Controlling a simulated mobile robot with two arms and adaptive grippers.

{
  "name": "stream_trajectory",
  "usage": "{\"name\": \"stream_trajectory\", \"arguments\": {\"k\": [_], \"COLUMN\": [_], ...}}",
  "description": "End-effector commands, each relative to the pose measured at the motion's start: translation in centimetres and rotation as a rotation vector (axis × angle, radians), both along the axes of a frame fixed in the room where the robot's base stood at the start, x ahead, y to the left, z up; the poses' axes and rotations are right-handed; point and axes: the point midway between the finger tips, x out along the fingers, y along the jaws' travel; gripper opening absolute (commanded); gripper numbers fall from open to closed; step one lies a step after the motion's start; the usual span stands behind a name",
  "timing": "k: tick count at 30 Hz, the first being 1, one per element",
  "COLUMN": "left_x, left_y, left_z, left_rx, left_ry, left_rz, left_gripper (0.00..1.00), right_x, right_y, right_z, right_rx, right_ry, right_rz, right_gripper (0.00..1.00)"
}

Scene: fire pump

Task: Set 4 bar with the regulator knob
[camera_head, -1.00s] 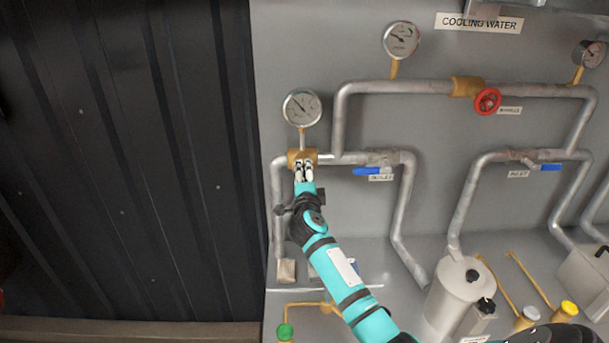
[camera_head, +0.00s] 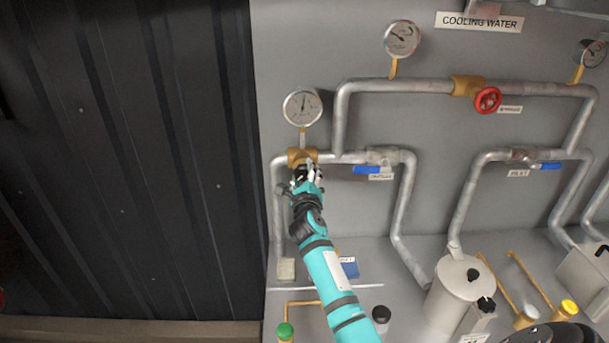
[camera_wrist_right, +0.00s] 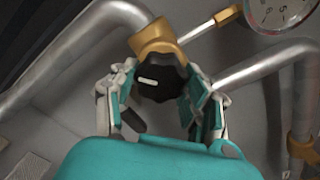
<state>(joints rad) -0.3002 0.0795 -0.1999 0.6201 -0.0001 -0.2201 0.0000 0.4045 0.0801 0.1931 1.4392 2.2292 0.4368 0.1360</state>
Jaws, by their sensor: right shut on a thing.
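The regulator has a brass body (camera_head: 299,157) in the pipe at the left of the panel. Its black knob (camera_wrist_right: 160,80) carries a white mark and shows in the right wrist view, tilted slightly. My right gripper (camera_head: 307,178) is shut on the knob, with a finger on each side of it. In the head view the gripper hides most of the knob. A round pressure gauge (camera_head: 302,107) stands above the regulator. Its needle points about straight up; the numbers are too small to read. Part of this gauge also shows in the right wrist view (camera_wrist_right: 280,12). My left gripper is not in view.
A blue-handled valve (camera_head: 368,170) sits just right of the regulator. A red handwheel (camera_head: 488,100) and a second gauge (camera_head: 401,39) are higher up. A steel canister (camera_head: 456,290) stands at lower right. A dark ribbed wall (camera_head: 130,160) fills the left.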

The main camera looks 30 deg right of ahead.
Motion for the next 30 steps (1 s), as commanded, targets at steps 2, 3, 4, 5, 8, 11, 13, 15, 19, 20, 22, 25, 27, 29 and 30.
{"name": "stream_trajectory", "arguments": {"k": [2,3,4,5,8,11,13,15,19,20,22,25,27,29,30], "left_x": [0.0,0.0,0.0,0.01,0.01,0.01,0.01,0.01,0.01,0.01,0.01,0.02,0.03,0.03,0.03], "left_y": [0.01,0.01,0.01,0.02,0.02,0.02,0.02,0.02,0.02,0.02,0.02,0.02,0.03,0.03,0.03], "left_z": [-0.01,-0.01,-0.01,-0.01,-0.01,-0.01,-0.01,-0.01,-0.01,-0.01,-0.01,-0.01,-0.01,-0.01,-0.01], "left_rx": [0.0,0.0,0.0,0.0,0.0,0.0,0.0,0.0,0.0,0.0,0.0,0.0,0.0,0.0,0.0], "left_ry": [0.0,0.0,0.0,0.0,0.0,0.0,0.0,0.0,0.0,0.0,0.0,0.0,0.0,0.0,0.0], "left_rz": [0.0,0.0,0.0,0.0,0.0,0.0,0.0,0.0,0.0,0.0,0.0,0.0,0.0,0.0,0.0], "left_gripper": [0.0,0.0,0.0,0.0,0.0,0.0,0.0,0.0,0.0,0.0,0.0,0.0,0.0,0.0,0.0], "right_x": [0.01,0.01,0.0,0.0,0.02,0.04,0.04,0.03,0.03,0.03,0.03,0.02,0.02,0.02,0.02], "right_y": [0.08,0.05,0.04,0.03,0.09,0.12,0.12,0.1,0.08,0.08,0.09,0.09,0.1,0.1,0.09], "right_z": [-0.19,-0.19,-0.2,-0.21,-0.22,-0.23,-0.24,-0.25,-0.26,-0.26,-0.27,-0.28,-0.28,-0.28,-0.29], "right_rx": [0.051,0.075,0.091,0.107,0.152,0.187,0.205,0.218,0.233,0.235,0.237,0.238,0.238,0.238,0.238], "right_ry": [-0.027,-0.042,-0.051,-0.061,-0.089,-0.11,-0.121,-0.13,-0.139,-0.14,-0.141,-0.141,-0.141,-0.141,-0.141], "right_rz": [0.0,0.0,0.0,-0.001,0.0,0.0,0.0,0.0,0.0,0.0,0.0,-0.001,-0.001,-0.001,-0.001], "right_gripper": [0.15,0.15,0.15,0.15,0.15,0.15,0.15,0.15,0.15,0.15,0.15,0.15,0.15,0.15,0.15]}}
